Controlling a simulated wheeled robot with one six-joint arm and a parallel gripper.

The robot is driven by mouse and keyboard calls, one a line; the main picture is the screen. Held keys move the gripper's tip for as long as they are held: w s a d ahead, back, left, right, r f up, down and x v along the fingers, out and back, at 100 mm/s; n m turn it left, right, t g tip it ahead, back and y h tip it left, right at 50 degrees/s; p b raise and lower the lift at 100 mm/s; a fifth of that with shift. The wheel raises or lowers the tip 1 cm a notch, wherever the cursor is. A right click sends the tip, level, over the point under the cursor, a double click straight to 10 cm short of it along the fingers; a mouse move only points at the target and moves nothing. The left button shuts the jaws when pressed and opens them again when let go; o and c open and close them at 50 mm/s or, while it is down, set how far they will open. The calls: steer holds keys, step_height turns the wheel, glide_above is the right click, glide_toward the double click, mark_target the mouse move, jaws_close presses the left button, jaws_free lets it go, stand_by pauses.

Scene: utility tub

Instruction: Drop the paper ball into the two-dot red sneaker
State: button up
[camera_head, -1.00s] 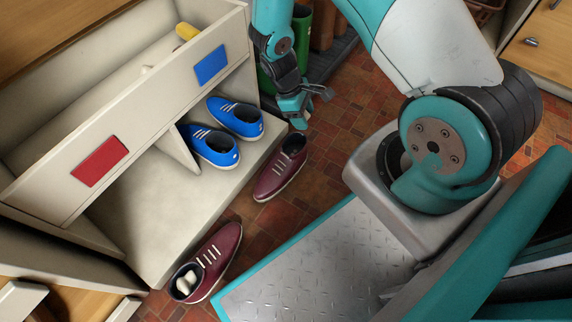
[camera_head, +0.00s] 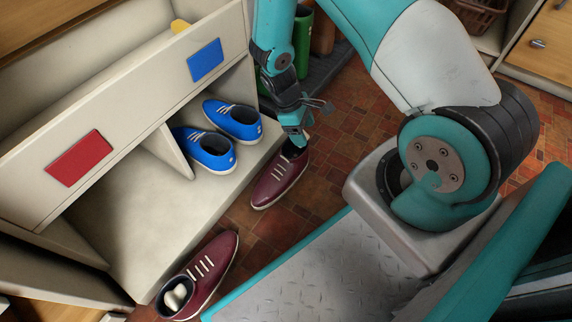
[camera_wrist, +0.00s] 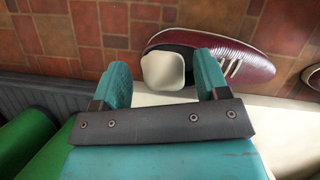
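Two dark red sneakers are on the tiled floor. One red sneaker (camera_head: 279,178) is under my gripper (camera_head: 296,128); it also shows in the wrist view (camera_wrist: 228,30). In the wrist view my gripper (camera_wrist: 163,76) has its fingers apart. A whitish rounded lump, likely the paper ball (camera_wrist: 163,71), shows between them at the sneaker's opening, with a gap at each side. I cannot tell whether it hangs above the opening or rests in it. The other red sneaker (camera_head: 211,268), at the front, has pale lumps (camera_head: 177,296) in its opening. No dots are readable on either.
A cream shoe cabinet (camera_head: 113,203) stands at left, with a red plate (camera_head: 79,158) and a blue plate (camera_head: 205,60). Two blue sneakers (camera_head: 232,119) (camera_head: 205,148) stand on its ledge. Green and brown containers are behind my arm. Floor between the red sneakers is clear.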

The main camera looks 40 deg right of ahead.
steer(key=shift+o, duration=0.9)
steer(key=p+v, duration=1)
steer(key=v, duration=0.7)
steer(key=shift+r, duration=0.2)
steer(key=shift+w, duration=0.15)
steer(key=s+a+r+t+y+p, duration=0.15)
steer(key=a+r, duration=0.25)
steer(key=r, duration=0.4)
steer(key=s+a+r+y+p, duration=0.1)
steer(key=s+a+r+p, duration=0.15)
steer(key=r, duration=0.65)
steer(key=s+a+r+t+y+p, duration=0.1)
steer(key=s+a+r+p, duration=0.1)
steer(key=a+r, duration=0.45)
steer(key=s+a+r+t+y+p, duration=0.1)
steer(key=s+a+r+y+p, duration=0.1)
steer(key=s+r, duration=0.55)
steer(key=s+a+r+y+p, duration=0.1)
steer(key=s+a+r+p, duration=0.15)
steer(key=s+r, duration=0.55)
step_height(320, 180, up, 39)
steer(key=p, duration=3.8)
